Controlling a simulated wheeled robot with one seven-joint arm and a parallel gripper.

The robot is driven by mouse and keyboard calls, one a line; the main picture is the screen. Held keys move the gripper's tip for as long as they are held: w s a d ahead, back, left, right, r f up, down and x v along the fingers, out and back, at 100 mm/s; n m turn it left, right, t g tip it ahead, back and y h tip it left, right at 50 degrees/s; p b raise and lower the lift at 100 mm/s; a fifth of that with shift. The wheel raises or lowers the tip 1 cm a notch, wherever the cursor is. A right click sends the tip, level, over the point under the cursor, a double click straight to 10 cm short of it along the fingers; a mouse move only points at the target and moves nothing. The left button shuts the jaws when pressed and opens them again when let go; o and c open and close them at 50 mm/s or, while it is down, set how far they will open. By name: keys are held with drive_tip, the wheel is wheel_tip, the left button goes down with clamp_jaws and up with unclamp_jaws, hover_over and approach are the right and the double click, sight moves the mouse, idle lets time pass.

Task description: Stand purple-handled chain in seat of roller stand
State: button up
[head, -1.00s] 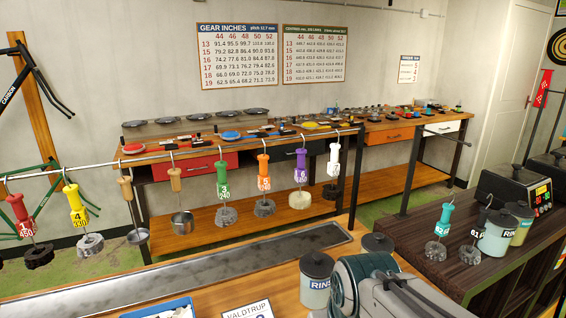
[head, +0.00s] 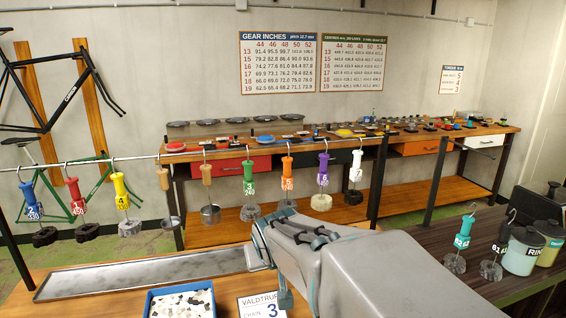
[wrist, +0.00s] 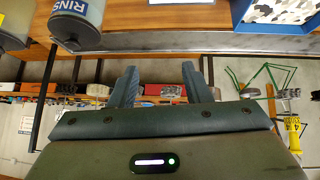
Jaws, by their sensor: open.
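The purple-handled chain (head: 323,172) hangs by a hook from the rail, right of the orange-handled one (head: 287,172) and left of the white-handled one (head: 356,167). Its tag reads 6, and its grey-beige coil (head: 321,202) hangs below the handle. My arm reaches in from the lower right, in front of and below it. My gripper (wrist: 159,80) shows two teal fingers apart with nothing between them in the wrist view. I cannot make out a roller stand or its seat in either view.
Other handled chains hang along the rail, including a green-handled one (head: 249,177).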

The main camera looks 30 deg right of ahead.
drive_tip(key=w+d+r+m+t+h+p, duration=0.1)
drive_tip(key=w+d+r+t, duration=0.25)
drive_tip(key=w+d, duration=0.4)
drive_tip(key=w+d+r+t+h, duration=0.2)
drive_tip(key=w+d+r, duration=0.3)
drive_tip(key=d, duration=0.5)
drive_tip(key=t+y+p, duration=0.1)
drive_tip(key=t+y, duration=0.1)
drive_tip(key=t, duration=0.3)
approach(325, 165)
wheel_tip(325, 165, up, 4)
drive_tip(key=w, duration=0.1)
drive_tip(key=shift+n+g, duration=0.25)
drive_tip(key=shift+n, duration=0.15)
drive_tip(key=p+x, duration=0.2)
drive_tip(key=x, duration=0.8)
drive_tip(key=shift+w+d, duration=0.15)
drive_tip(key=shift+w, duration=0.05)
wheel_tip(325, 165, down, 2)
drive_tip(key=shift+f+b, duration=0.1)
drive_tip(key=shift+b, duration=0.65)
drive_tip(key=shift+s+f+b, duration=0.1)
drive_tip(key=shift+f+b, duration=0.45)
drive_tip(key=shift+f, duration=0.1)
clamp_jaws()
